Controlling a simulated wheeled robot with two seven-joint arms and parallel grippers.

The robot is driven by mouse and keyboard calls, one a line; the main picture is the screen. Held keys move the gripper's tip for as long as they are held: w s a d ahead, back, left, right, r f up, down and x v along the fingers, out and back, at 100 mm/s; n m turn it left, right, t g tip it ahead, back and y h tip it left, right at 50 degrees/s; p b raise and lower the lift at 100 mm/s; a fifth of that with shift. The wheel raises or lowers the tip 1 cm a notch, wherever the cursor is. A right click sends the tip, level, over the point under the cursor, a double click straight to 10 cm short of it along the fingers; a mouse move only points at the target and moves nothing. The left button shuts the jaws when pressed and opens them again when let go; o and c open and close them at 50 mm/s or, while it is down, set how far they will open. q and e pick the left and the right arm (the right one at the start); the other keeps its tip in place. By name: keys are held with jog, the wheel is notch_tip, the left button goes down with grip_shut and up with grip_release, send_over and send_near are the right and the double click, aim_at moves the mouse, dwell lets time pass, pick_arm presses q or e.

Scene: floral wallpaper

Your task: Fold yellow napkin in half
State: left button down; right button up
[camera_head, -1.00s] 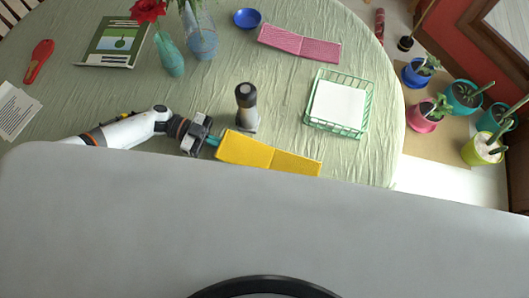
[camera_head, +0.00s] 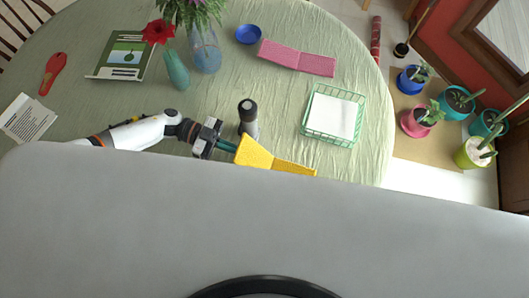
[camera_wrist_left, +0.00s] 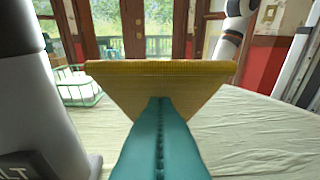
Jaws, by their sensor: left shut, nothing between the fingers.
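The yellow napkin (camera_head: 256,155) lies near the table edge in the head view, its lower part hidden behind my own grey body. Its left part is tilted up and its right part (camera_head: 295,167) lies lower, with a crease between. My left gripper (camera_head: 235,148) is at the napkin's left end with its teal fingers shut. In the left wrist view the fingertips (camera_wrist_left: 160,103) overlap the raised yellow napkin (camera_wrist_left: 160,75), which slopes up and away from them. I cannot see cloth between the fingers. My right gripper is in neither view.
A dark-topped grinder (camera_head: 248,118) stands just behind the gripper and looms at left in the wrist view (camera_wrist_left: 45,100). A green wire basket (camera_head: 333,115) with white napkins stands to the right. A pink napkin (camera_head: 297,57) and blue bowl (camera_head: 249,34) lie farther back.

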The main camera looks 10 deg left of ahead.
pick_arm(q)
jog(key=shift+s+d+r+p, duration=0.15)
jog(key=shift+d+r+p, duration=0.65)
jog(key=shift+d, duration=0.2)
jog(key=shift+s+d+r+p, duration=0.2)
jog(key=shift+d+r+p, duration=0.5)
jog(key=shift+d, duration=0.3)
jog(key=shift+s+d+r+p, duration=0.15)
jog(key=shift+d+r+p, duration=0.55)
jog(key=shift+d+p, duration=0.25)
jog(key=x, duration=0.9)
jog(key=shift+r, duration=0.3)
jog(key=a+r+p, duration=0.5)
jog(key=r, duration=0.1)
jog(key=shift+w+p, duration=0.35)
